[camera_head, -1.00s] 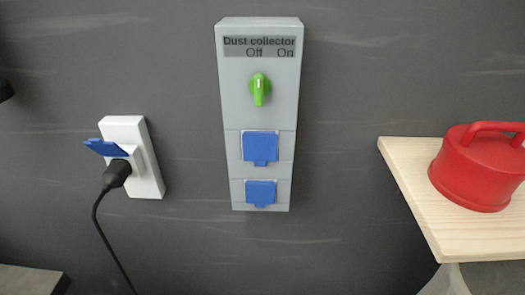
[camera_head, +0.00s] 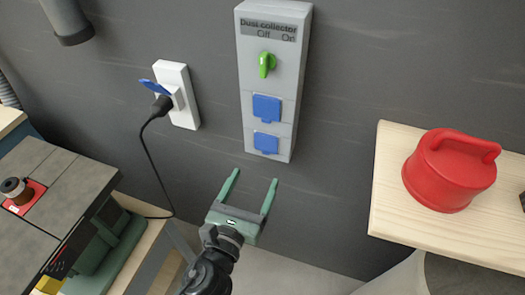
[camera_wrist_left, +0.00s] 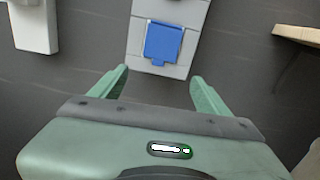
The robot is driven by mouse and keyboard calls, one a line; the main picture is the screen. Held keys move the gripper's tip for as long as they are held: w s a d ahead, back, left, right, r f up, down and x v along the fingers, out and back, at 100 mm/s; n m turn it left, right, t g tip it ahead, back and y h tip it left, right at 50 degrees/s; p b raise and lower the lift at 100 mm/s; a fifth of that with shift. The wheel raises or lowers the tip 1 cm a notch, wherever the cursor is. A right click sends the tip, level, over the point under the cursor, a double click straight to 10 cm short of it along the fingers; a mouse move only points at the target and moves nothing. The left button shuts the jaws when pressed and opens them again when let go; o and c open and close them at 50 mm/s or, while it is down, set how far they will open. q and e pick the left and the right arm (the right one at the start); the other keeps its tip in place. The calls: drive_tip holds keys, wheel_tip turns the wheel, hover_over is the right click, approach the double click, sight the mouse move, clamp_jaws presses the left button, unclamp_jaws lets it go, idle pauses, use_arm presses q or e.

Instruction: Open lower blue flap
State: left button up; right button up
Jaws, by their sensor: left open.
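The lower blue flap (camera_head: 266,143) is closed on the grey dust collector box (camera_head: 292,25) on the wall. The upper blue flap (camera_head: 267,108) above it is closed too. My left gripper (camera_head: 254,178) is open and empty, below the box and apart from it, with its fingers pointing toward the wall. In the left wrist view a blue flap (camera_wrist_left: 163,42) shows ahead, beyond and between the fingertips of my left gripper (camera_wrist_left: 158,78). I cannot see my right gripper.
A white socket (camera_head: 184,112) with a raised blue cover and a black plug is left of the box. A wooden shelf (camera_head: 390,185) with a red canister (camera_head: 450,175) juts out at right. A machine table (camera_head: 85,170) stands at lower left.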

sight(266, 149)
use_arm(q)
drive_tip(key=shift+m, duration=0.3)
drive_tip(key=w, duration=0.2)
drive_tip(key=w+d+r+p, duration=0.1)
drive_tip(key=w, duration=0.1)
drive_tip(key=w+p, duration=0.1)
drive_tip(key=w, duration=0.1)
drive_tip(key=shift+w+d+r, duration=0.3)
drive_tip(key=shift+d, duration=0.1)
drive_tip(key=shift+w+d, duration=0.1)
drive_tip(key=shift+w, duration=0.3)
clamp_jaws()
